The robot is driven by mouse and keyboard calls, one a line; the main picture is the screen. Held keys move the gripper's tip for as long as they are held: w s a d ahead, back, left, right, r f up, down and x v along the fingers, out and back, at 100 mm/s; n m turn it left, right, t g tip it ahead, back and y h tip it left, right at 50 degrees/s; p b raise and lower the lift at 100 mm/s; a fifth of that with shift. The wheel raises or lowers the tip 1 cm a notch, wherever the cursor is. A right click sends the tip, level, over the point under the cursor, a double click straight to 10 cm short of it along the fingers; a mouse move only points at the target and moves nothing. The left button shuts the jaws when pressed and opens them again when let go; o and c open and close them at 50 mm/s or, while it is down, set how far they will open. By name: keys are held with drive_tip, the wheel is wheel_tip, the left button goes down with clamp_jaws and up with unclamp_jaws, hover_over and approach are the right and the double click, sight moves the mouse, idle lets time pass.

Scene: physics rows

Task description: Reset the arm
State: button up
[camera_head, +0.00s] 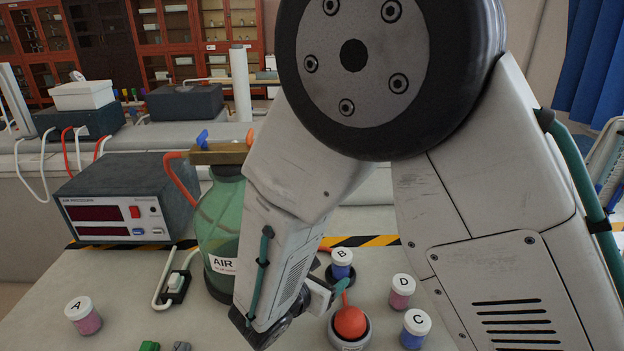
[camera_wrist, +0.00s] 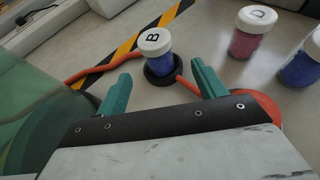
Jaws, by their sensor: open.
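My arm spans the middle of the head view, bent downward, and hides part of the bench. My gripper (camera_wrist: 160,68) is open in the wrist view, its two teal fingers apart. The blue jar B (camera_wrist: 157,62), with a white lid, shows beyond and between the fingertips. It stands upright on a black round base and also shows in the head view (camera_head: 342,262), just right of my wrist. I see nothing held between the fingers.
The green AIR bottle (camera_head: 222,225) stands left of my arm. An orange bulb (camera_head: 350,322), pink jar D (camera_head: 402,291) and blue jar C (camera_head: 414,330) stand to the right. Pink jar A (camera_head: 83,316) and a metered box (camera_head: 125,205) are left. Hoses lie across the bench.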

drive_tip(key=s+d+r+m+g+h, duration=0.1)
drive_tip(key=s+d+r+m+g, duration=0.25)
drive_tip(key=d+r+m, duration=0.45)
drive_tip(key=s+d+r+m+g, duration=0.3)
drive_tip(key=d+r+m+g, duration=0.25)
drive_tip(key=d, duration=0.45)
drive_tip(key=s+d+r+m+y, duration=0.2)
drive_tip(key=s+r+m+y, duration=0.2)
drive_tip(key=s+m, duration=0.3)
drive_tip(key=s+d+r+m+y, duration=0.2)
drive_tip(key=s+r+m+y, duration=0.2)
drive_tip(key=s+m, duration=0.4)
drive_tip(key=shift+s+y, duration=0.5)
drive_tip(key=shift+s, duration=0.4)
